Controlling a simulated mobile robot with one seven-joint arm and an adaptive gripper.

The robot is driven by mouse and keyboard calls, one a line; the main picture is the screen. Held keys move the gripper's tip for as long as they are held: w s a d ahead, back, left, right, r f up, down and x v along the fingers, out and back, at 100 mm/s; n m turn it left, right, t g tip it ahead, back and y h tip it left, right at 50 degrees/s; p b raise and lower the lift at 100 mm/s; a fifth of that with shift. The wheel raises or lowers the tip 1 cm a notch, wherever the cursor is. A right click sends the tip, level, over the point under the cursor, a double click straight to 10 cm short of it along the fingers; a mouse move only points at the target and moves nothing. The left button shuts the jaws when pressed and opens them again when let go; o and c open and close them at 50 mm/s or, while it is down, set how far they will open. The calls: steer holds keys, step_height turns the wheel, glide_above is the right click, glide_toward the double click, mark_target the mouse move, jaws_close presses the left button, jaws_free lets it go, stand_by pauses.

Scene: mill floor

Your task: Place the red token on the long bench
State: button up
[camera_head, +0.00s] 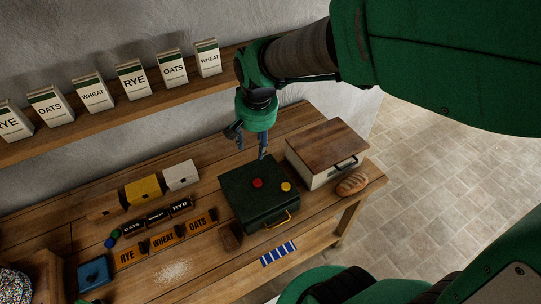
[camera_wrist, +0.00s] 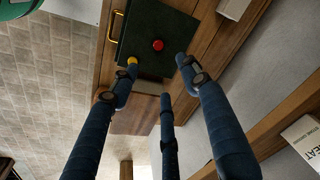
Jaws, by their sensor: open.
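The red token (camera_head: 257,183) lies on the lid of a dark green box (camera_head: 240,205) that stands on the long wooden bench (camera_head: 215,262). It also shows in the wrist view (camera_wrist: 157,45). A yellow token (camera_head: 286,186) lies to its right on the same lid; a finger partly overlaps it in the wrist view (camera_wrist: 132,61). My gripper (camera_head: 252,150) is open and empty, above and behind the box, with its fingers pointing down. In the wrist view the red token shows beyond the spread fingertips (camera_wrist: 160,76), apart from them.
A cream box with a wooden lid (camera_head: 322,150) and a bread loaf (camera_head: 352,184) stand right of the green box. Labelled signs (camera_head: 163,238), coloured blocks (camera_head: 144,190) and a blue box (camera_head: 94,273) occupy the left. A shelf of cartons (camera_head: 134,80) hangs behind. Some front bench surface is bare.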

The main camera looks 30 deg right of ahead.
steer(key=s+a+r+n+t, duration=0.1)
steer(key=s+r+n, duration=0.1)
steer(key=s+r, duration=0.3)
steer(key=s+a+r+n+t, duration=0.2)
steer(key=s+r, duration=0.4)
steer(key=s, duration=0.6)
steer(key=shift+a+r+n, duration=0.2)
steer(key=shift+r+n, duration=0.1)
steer(key=shift+n, duration=0.3)
steer(key=shift+o, duration=0.5)
steer(key=shift+w, duration=0.2)
steer(key=w+d+f+m+g, duration=0.1)
steer(key=w+d+f+m, duration=0.1)
steer(key=w+f, duration=0.45)
steer(key=w+d+f+m+g, duration=0.1)
steer(key=w+f+m+g, duration=0.15)
steer(key=w, duration=0.65)
steer(key=w+d+f+m, duration=0.1)
steer(key=w+f, duration=0.1)
steer(key=f, duration=0.4)
steer(key=w+d+f+m+g, duration=0.1)
steer(key=w+f+m, duration=0.1)
steer(key=f, duration=0.4)
steer(key=w+d+f+m+g, duration=0.1)
steer(key=w+d+f, duration=0.1)
steer(key=w+f, duration=0.2)
step_height(320, 180, down, 3)
steer(key=shift+w, duration=0.25)
steer(key=shift+f+m, duration=0.1)
steer(key=shift+m, duration=0.15)
